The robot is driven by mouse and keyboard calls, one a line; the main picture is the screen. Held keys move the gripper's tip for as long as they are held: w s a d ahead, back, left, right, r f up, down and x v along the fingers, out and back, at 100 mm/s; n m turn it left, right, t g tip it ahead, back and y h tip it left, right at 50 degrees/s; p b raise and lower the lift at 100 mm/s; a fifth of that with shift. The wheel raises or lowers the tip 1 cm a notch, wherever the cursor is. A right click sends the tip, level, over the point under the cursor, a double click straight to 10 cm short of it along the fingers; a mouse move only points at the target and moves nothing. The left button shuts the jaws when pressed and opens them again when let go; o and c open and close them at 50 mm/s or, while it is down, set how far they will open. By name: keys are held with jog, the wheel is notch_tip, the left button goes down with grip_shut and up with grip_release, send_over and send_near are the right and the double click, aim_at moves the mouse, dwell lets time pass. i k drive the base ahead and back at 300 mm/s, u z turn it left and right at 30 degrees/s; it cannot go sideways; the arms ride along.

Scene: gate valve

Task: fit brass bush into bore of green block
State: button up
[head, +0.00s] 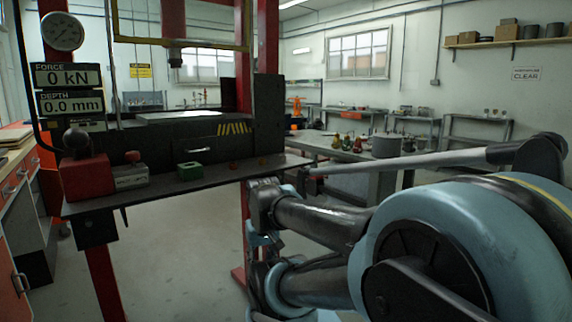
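A small green block (190,171) sits on the dark front shelf of the press, left of centre. A dark patch shows on its top, but I cannot make out the bore clearly. Two small orange-brown pieces lie on the shelf to its right, one nearer (233,165) and one near the right end (263,161). They are too small to tell whether either is the brass bush. My arm reaches in from the right and folds down below the shelf's right end. My gripper's fingers cannot be made out there, apart from the block.
The press has a dark shelf edge (120,203), a red box with a black knob (86,177) and a grey labelled box (130,177). Its displays (68,88) read 0 kN and 0.0 mm. A bench (335,152) stands behind.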

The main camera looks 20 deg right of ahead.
aim_at(192, 170)
jog(key=z, duration=0.1)
jog(key=k, duration=1.7)
jog(key=z, duration=0.4)
jog(key=i, duration=1.7)
